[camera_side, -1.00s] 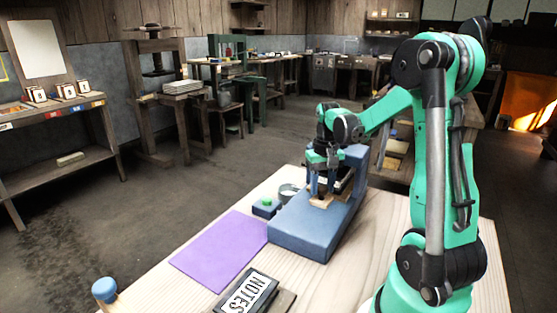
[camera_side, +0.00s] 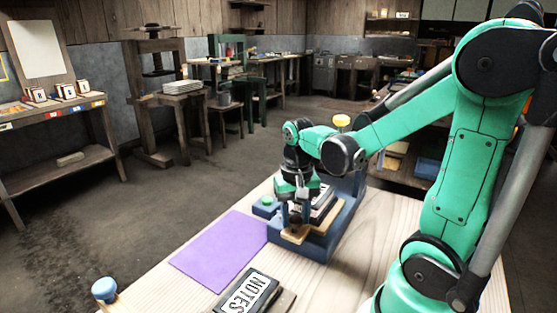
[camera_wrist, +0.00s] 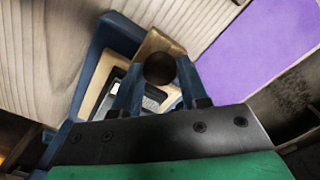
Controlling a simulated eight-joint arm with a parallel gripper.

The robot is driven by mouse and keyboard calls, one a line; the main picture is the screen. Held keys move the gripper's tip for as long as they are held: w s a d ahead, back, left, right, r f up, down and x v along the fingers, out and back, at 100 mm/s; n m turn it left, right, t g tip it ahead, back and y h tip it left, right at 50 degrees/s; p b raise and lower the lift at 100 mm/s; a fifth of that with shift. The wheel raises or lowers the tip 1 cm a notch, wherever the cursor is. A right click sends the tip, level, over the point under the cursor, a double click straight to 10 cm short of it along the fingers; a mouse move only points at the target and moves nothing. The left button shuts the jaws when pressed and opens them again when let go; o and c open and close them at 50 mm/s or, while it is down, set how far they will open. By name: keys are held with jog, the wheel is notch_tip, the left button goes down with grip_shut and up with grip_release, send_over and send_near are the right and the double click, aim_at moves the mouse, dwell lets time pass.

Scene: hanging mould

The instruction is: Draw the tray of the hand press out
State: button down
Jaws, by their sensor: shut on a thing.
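The hand press stands on the pale wooden table, with a blue base (camera_side: 305,252) and a yellow knob (camera_side: 341,120) above. Its wooden tray (camera_side: 325,233) sits out over the front part of the base. A dark-framed piece (camera_side: 325,203) lies on the tray, partly hidden by my gripper. My gripper (camera_side: 295,218) points down at the tray's front end. In the wrist view its two blue fingers are shut on the tray's round dark knob (camera_wrist: 160,68). The tray's wood (camera_wrist: 150,42) shows around the knob.
A purple mat (camera_side: 218,250) lies left of the press, and a small blue box with a green top (camera_side: 265,204) stands close beside it.

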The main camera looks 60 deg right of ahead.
jog(key=shift+c, duration=2.3)
grip_release()
jog(key=shift+r, duration=0.1)
jog(key=shift+r, duration=2.7)
